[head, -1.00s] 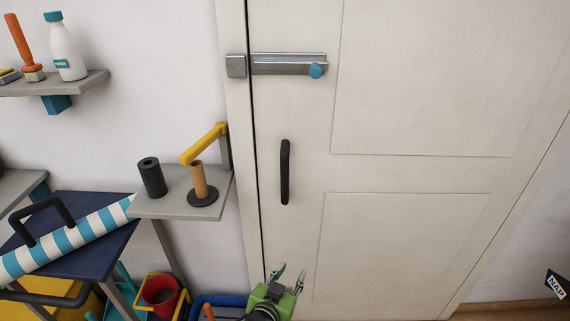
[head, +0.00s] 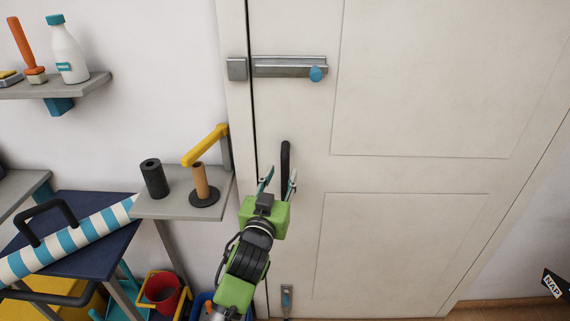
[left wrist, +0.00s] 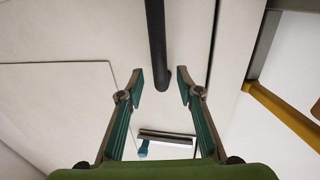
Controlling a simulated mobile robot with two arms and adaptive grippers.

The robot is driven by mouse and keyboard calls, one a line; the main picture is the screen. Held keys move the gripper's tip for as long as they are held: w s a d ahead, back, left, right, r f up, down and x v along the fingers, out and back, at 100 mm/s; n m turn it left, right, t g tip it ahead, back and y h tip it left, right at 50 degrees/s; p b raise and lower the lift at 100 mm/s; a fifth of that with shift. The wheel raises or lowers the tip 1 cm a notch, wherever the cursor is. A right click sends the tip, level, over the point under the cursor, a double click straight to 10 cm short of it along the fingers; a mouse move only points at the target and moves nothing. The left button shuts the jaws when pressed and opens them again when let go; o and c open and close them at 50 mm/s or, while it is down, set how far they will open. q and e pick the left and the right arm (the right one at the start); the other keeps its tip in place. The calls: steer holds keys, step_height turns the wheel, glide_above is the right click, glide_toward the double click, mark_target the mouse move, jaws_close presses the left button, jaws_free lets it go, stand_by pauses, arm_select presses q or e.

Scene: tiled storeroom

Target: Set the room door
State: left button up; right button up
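The white room door (head: 415,175) looks closed, with a thin dark gap along its left edge. A grey bolt (head: 285,65) with a blue knob (head: 316,74) at its right end lies across the upper door, beside a keeper (head: 237,69) on the frame. A black vertical handle (head: 286,160) is below it. My left gripper (head: 278,182) is open at the handle's lower end. In the left wrist view the handle (left wrist: 156,45) ends near the gap between the open fingertips (left wrist: 161,84), not clasped. A small fitting with a blue knob (head: 287,298) is low on the door.
A grey shelf (head: 170,205) left of the frame holds a black cylinder (head: 154,178) and a brown post (head: 201,182). A yellow lever (head: 205,146) sticks out above it, close to my left arm. A navy table (head: 85,205) bears a striped roll. The door's right side is clear.

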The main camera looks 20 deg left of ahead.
mark_target(284, 169)
arm_select(q)
steer(key=shift+w+a, duration=0.2)
steer(key=shift+w, duration=1)
steer(key=shift+w+a, duration=0.15)
steer(key=shift+w, duration=1)
jaws_close()
